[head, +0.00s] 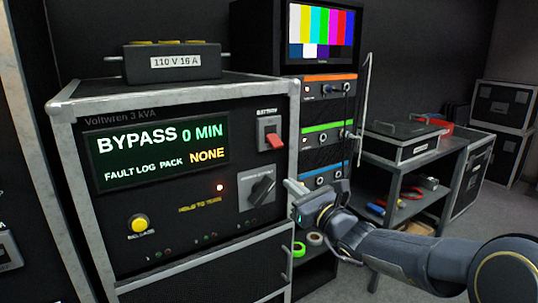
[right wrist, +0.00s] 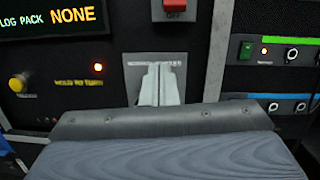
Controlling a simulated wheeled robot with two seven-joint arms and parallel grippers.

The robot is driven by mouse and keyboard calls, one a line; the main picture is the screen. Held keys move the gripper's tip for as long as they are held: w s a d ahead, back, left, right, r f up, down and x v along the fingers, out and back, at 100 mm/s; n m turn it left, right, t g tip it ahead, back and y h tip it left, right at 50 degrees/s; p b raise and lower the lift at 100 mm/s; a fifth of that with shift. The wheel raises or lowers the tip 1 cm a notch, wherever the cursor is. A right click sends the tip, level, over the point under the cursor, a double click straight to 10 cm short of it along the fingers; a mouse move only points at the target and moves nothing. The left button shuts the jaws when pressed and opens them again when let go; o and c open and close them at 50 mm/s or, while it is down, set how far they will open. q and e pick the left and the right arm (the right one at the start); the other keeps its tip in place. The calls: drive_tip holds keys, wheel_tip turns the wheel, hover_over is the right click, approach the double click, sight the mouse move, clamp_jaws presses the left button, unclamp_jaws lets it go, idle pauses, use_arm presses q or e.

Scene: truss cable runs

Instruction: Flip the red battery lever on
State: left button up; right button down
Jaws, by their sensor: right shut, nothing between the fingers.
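The red battery lever (head: 275,140) sits on a pale plate under the "BATTERY" label, at the upper right of the power unit's front panel. It sticks out and slants downward. My right gripper (head: 291,188) is shut and empty, below the lever and close to the black rotary switch (head: 262,188). In the right wrist view its closed fingers (right wrist: 160,84) cover most of that switch's plate (right wrist: 133,72). My left gripper is not in view.
The unit's display (head: 158,150) reads BYPASS, 0 MIN, pack NONE. A yellow button (head: 139,224) and a lit orange lamp (head: 220,187) are on the same panel. A rack with a colour-bar monitor (head: 320,32) stands right behind. A shelf cart (head: 412,165) is farther right.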

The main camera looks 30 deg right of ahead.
sight(266, 157)
drive_tip(key=shift+w+d+m+h, duration=0.4)
drive_tip(key=shift+d+m+h, duration=0.1)
drive_tip(key=shift+d+m, duration=0.2)
drive_tip(key=w, duration=0.3)
drive_tip(key=w+r, duration=0.1)
drive_tip(key=w, duration=0.2)
drive_tip(key=w+a+r, duration=0.1)
drive_tip(key=w, duration=0.3)
drive_tip(key=s+r, duration=0.1)
drive_tip(key=s+r+p, duration=0.1)
drive_tip(key=r, duration=0.1)
drive_tip(key=shift+d, duration=0.1)
drive_tip(key=shift+s+r, duration=0.1)
